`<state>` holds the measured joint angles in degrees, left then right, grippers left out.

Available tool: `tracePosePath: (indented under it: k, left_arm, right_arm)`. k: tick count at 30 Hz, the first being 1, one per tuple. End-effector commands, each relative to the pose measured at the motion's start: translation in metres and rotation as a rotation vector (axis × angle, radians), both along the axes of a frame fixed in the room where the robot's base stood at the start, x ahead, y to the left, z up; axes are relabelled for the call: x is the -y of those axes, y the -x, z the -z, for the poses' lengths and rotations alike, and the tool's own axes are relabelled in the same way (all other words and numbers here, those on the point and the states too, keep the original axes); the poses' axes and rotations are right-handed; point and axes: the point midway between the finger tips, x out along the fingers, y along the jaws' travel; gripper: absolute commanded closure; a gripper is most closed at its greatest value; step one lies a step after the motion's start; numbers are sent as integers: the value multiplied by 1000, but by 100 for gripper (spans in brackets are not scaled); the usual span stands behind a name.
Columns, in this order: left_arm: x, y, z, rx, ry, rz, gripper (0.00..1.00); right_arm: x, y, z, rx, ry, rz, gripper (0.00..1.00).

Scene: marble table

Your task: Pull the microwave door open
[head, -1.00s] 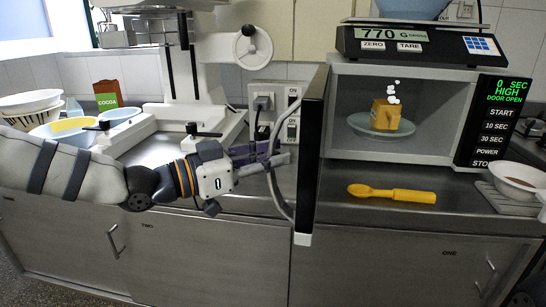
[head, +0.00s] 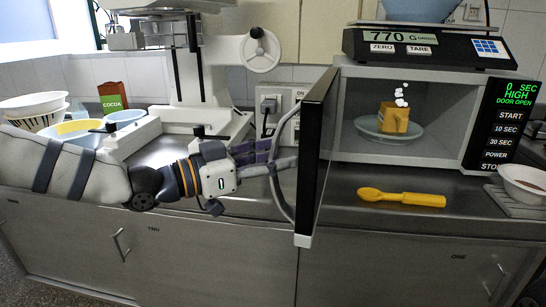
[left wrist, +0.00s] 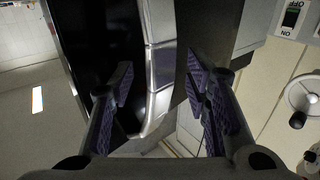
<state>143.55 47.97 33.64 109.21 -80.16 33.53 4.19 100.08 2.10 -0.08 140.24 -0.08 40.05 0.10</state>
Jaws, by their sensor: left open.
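The microwave (head: 345,110) stands on the counter at the right, its inside visible and its display reading "DOOR OPEN". Its dark door (head: 316,150) is swung far out toward me, seen nearly edge-on. The curved grey door handle (head: 278,195) is on the door's left face. My left gripper (head: 275,165) is open at the handle. In the left wrist view, its two purple-padded fingers (left wrist: 162,100) are spread on either side of the pale handle bar (left wrist: 161,60), with the black door behind the left finger. Contact with the handle is unclear. My right gripper is not in view.
A scale (head: 430,48) is on top. A yellow spoon-like utensil (head: 400,197) lies in front. A white stand machine (head: 200,80), bowls (head: 75,130) and a cocoa box (head: 113,97) are left.

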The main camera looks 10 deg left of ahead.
Motion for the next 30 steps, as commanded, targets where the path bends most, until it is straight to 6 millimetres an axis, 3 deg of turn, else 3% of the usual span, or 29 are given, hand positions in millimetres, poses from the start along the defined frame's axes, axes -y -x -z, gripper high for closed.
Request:
tracePosePath:
  k: [8,21,30]
  left_arm:
    - [-6,4,1,0,-1,-2,57]
    - [-82,72,-2,3,2,-3,57]
    - [-89,81,1,-1,-1,0,57]
  right_arm:
    - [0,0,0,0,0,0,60]
    - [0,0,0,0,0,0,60]
    - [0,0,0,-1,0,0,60]
